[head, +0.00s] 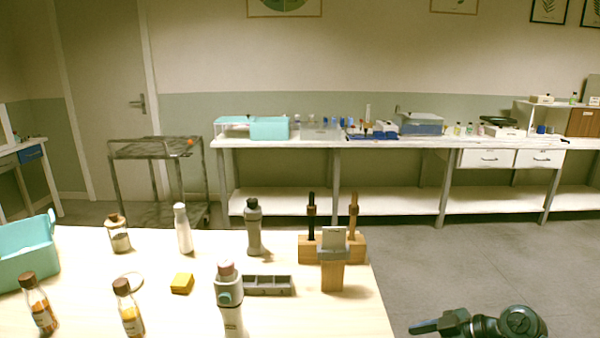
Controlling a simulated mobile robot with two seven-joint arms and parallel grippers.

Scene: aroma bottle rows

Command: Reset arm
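My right arm shows at the bottom right corner, beyond the table's right edge. Its dark gripper (436,325) points left over the floor, low in the picture and cut off by the frame; I cannot tell whether its fingers are open or shut. Nothing visible is held there. My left gripper is not in view. Amber bottles with brown caps stand at the front left of the table, one at the far left (40,308) and one to its right (129,312). A clear jar (118,238), a white bottle (183,232) and a grey bottle (254,230) stand behind them.
The pale wooden table (350,315) also bears a teal bin (25,252), yellow block (181,284), grey compartment tray (268,286), pink-topped device (228,290) and wooden stand (308,251). A cart (157,150) and long bench (390,145) stand behind. Floor right is clear.

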